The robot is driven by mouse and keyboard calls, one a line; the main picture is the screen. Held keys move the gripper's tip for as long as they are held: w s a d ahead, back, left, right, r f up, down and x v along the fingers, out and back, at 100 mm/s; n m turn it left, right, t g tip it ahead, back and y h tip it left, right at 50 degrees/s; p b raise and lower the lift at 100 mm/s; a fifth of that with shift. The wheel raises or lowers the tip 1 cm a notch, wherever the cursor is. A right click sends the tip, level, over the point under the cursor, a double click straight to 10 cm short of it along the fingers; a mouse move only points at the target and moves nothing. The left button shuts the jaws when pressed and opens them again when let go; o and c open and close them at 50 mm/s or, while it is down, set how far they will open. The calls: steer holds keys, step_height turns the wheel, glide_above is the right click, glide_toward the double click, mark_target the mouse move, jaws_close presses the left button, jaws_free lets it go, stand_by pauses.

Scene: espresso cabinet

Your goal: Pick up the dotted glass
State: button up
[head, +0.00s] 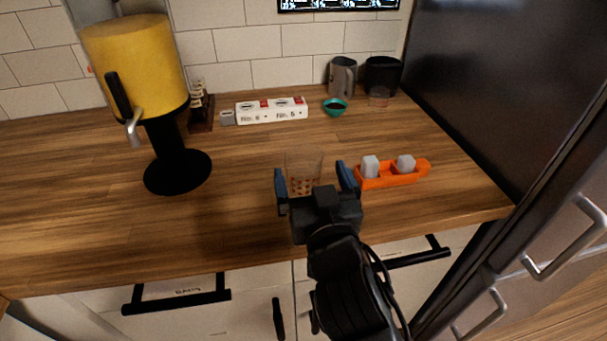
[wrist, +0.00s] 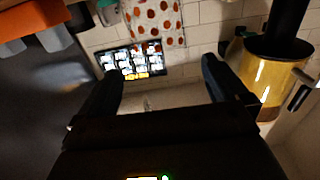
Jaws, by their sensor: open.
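The dotted glass (head: 304,172) is clear with reddish-brown dots and stands upright on the wooden counter. In the head view it shows beyond and between the fingers of my gripper (head: 313,178). My gripper is open, with one blue-grey finger on each side and nothing held. In the wrist view, which is upside down, the glass (wrist: 155,20) shows at the top centre, past the fingertips (wrist: 162,70) and partly cut off by the edge. Whether a finger touches it cannot be told.
An orange tray (head: 393,180) with two pale cubes lies close to the right of my gripper. A yellow dispenser (head: 135,65) stands left. A power strip (head: 272,111), teal bowl (head: 335,106), grey pitcher (head: 342,77) and dark container (head: 383,74) sit at the back. The counter left of the glass is clear.

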mark_target(307, 169)
steer(key=shift+p+x, duration=0.35)
steer(key=shift+x, duration=1.5)
steer(key=shift+s+a, duration=0.1)
steer(key=shift+a, duration=0.05)
steer(key=shift+c, duration=0.5)
steer(key=c, duration=1.5)
steer(key=shift+o, duration=0.2)
steer(key=shift+r, duration=0.1)
